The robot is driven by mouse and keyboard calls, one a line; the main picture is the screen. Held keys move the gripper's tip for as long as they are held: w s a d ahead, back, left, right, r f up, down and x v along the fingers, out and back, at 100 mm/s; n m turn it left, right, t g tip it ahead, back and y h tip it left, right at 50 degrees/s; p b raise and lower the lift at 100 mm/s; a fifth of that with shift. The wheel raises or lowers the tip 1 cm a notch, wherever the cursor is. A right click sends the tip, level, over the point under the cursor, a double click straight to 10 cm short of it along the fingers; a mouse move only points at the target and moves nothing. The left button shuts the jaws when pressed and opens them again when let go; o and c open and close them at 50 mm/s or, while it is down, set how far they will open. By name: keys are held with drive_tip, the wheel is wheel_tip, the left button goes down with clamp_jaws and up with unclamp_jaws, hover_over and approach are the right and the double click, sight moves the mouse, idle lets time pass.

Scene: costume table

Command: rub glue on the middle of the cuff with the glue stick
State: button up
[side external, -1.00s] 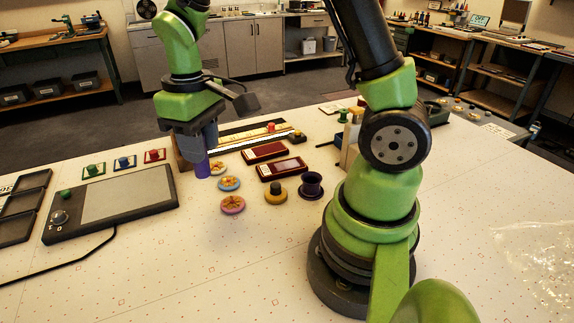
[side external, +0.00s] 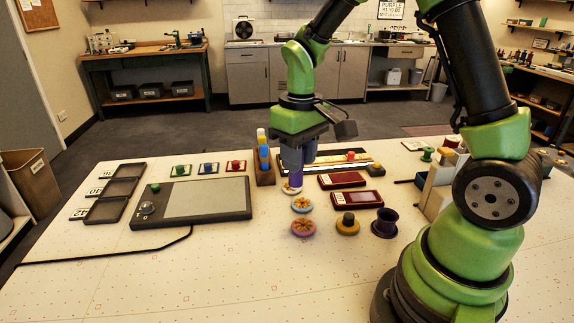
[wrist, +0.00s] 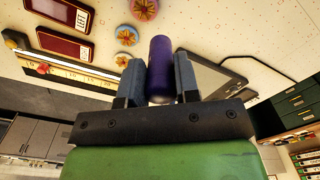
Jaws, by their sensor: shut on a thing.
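My gripper (side external: 292,160) is shut on a purple glue stick (wrist: 160,62), which points downward. In the side view the lower end of the stick (side external: 297,176) shows just behind a small cream disc (side external: 291,189); I cannot tell whether it touches anything. In the wrist view the stick sits between both fingers (wrist: 160,80). No piece is plainly a cuff.
A wooden holder (side external: 265,177) with blue and yellow sticks stands left of my gripper. Blue (side external: 302,205) and pink (side external: 304,228) discs, a yellow knobbed disc (side external: 348,226) and a dark cup (side external: 385,224) stand in front. A tablet (side external: 205,201) lies left. The front table is clear.

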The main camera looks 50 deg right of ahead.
drive_tip(key=s+d+f+m, duration=0.2)
drive_tip(key=s+d+m, duration=0.2)
drive_tip(key=d, duration=0.6)
drive_tip(key=s+d+f+m, duration=0.2)
drive_tip(key=s+d+m, duration=0.15)
drive_tip(key=d, duration=0.65)
drive_tip(key=shift+a+f, duration=0.15)
drive_tip(key=shift+f, duration=2.35)
drive_tip(key=shift+w+a+f, duration=0.2)
drive_tip(key=shift+w+f, duration=0.05)
drive_tip(key=shift+f, duration=0.3)
drive_tip(key=shift+w+a+f, duration=0.2)
drive_tip(key=shift+f, duration=0.35)
drive_tip(key=shift+w+a+f, duration=0.1)
drive_tip(key=shift+w+a, duration=0.85)
drive_tip(key=shift+w, duration=0.2)
drive_tip(key=s+d, duration=0.2)
drive_tip(key=s, duration=0.1)
drive_tip(key=shift+s+d, duration=0.15)
drive_tip(key=shift+d, duration=0.2)
wheel_tip(320, 180, up, 8)
